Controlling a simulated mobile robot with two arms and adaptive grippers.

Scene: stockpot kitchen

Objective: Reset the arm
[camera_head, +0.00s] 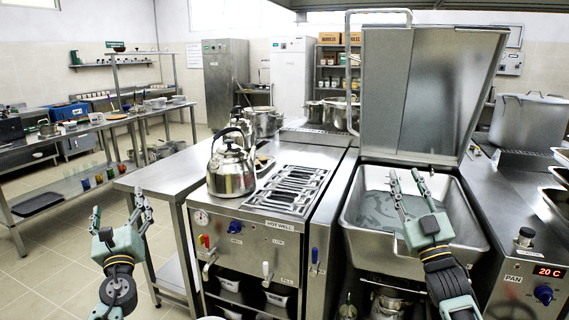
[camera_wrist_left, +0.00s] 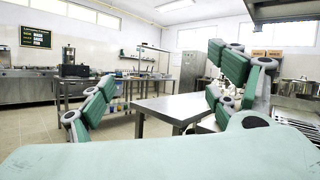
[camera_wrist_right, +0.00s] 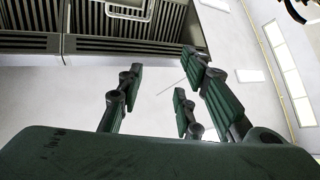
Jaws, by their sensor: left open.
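My left gripper (camera_head: 119,212) is raised in front of the steel side table, over the tiled floor. Its fingers are spread apart with nothing between them, as the left wrist view (camera_wrist_left: 165,85) also shows. My right gripper (camera_head: 407,186) is over the open tilting pan (camera_head: 467,213) in the head view, fingers pointing up. Its fingers stand apart and empty; the right wrist view (camera_wrist_right: 160,95) shows them against the ceiling and the hood. Whether it touches the pan cannot be told, but it appears above it.
The pan's lid (camera_head: 425,90) stands raised behind it. A kettle (camera_head: 231,170) stands on the hot-well unit (camera_head: 247,239). A large stockpot (camera_head: 530,122) is on the right counter. A side table (camera_head: 165,176) adjoins the hot-well unit. Open floor lies at the left.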

